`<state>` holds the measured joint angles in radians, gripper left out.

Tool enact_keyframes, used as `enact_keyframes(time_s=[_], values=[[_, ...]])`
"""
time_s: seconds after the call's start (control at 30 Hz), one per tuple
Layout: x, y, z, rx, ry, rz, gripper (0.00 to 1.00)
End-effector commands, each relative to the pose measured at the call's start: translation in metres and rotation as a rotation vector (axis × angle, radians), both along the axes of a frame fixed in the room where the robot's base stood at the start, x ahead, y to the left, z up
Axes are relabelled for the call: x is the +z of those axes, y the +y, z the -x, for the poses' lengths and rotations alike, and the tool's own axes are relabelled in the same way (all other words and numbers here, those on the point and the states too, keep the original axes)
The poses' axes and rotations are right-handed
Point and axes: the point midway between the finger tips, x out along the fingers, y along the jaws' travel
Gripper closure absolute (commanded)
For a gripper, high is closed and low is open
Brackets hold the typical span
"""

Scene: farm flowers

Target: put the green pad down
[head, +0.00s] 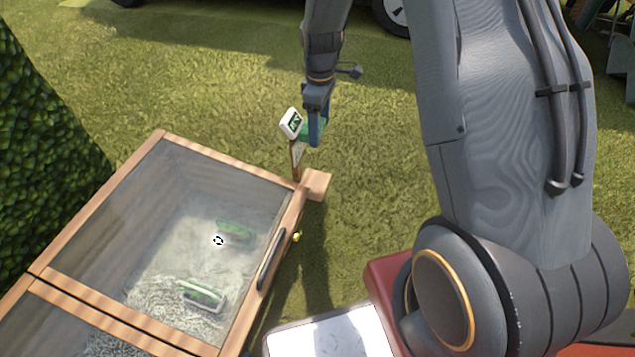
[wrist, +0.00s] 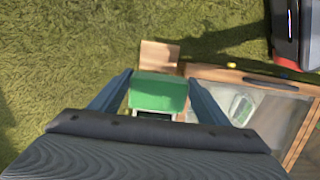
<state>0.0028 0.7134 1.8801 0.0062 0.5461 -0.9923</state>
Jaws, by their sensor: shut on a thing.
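The green pad (head: 310,131) is held between the fingers of my gripper (head: 315,126), in the air above the corner of a wooden box. In the wrist view, the pad (wrist: 160,93) shows as a green block between the two blue-grey fingers of my gripper (wrist: 160,98). A white-edged face with a dark and green pattern (head: 291,123) shows just left of the pad in the head view. I cannot tell whether it is part of the pad. The pad is clear of the grass.
The wooden box (head: 235,165) has a clear lid, which looks shut, and a dark handle (head: 271,259). Two green and white items (head: 203,293) lie inside. A small wooden ledge (head: 317,184) juts from its corner. A hedge (head: 40,150) stands at left; grass is open behind.

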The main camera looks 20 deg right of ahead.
Motion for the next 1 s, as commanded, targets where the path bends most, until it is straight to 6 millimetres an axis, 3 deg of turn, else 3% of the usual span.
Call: enact_keyframes(time_s=[0.03,0.6,0.8,1.0], values=[[-0.017,0.000,0.000,0.000,0.004,0.000,0.52],[-0.155,0.000,0.000,-0.002,0.003,-0.001,0.52],[-0.183,0.000,0.000,-0.002,0.001,0.000,0.52],[-0.193,0.000,0.000,-0.002,0.000,0.000,0.52]])
